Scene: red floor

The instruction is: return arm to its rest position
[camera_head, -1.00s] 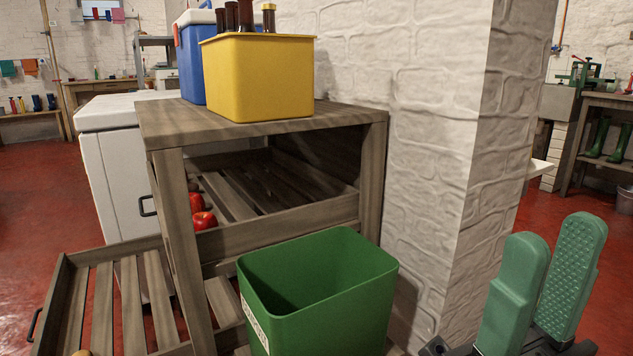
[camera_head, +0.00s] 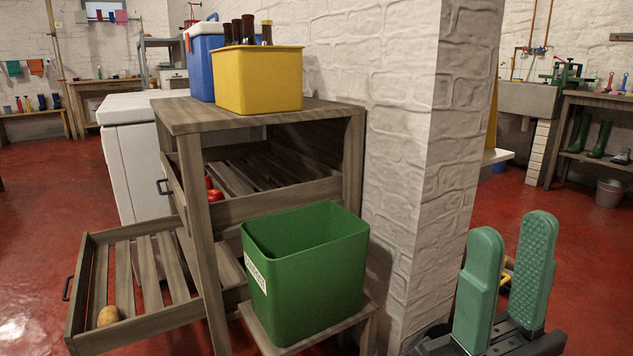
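My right gripper (camera_head: 507,275) is at the lower right, in front of the white brick pillar. The rest of my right arm is hidden below the picture edge. My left gripper is not in view.
A slatted drawer (camera_head: 135,338) holding a potato (camera_head: 108,316) sticks out left. The white brick pillar (camera_head: 440,130) is close. Red floor (camera_head: 590,260) lies open at right.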

